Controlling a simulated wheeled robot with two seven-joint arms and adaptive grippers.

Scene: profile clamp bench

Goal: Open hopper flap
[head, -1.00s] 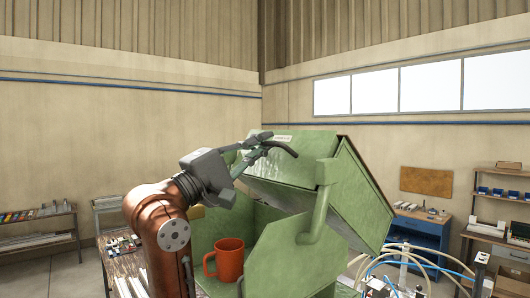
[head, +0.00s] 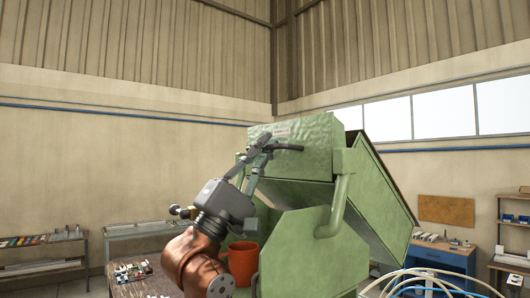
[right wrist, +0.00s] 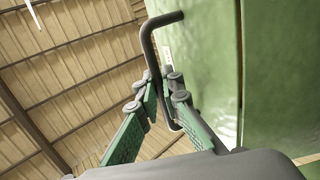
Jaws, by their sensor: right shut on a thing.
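The green hopper (head: 312,250) stands right of centre in the head view. Its flap (head: 316,132) is raised at the top, with an open gap under it on the left. The flap also shows in the right wrist view (right wrist: 205,60). A dark bar handle (head: 287,148) sticks out from the flap; its bent bar is clear in the right wrist view (right wrist: 149,45). My right gripper (head: 265,146) is shut on the handle, its fingers (right wrist: 168,88) on either side of the bar. My left gripper is not in view.
An orange mug (head: 243,262) stands low by the hopper opening, partly behind my right arm. A table with small parts (head: 133,272) is at lower left. Pale hoses (head: 440,275) curve at lower right. Shelves and a blue bench (head: 440,255) line the walls.

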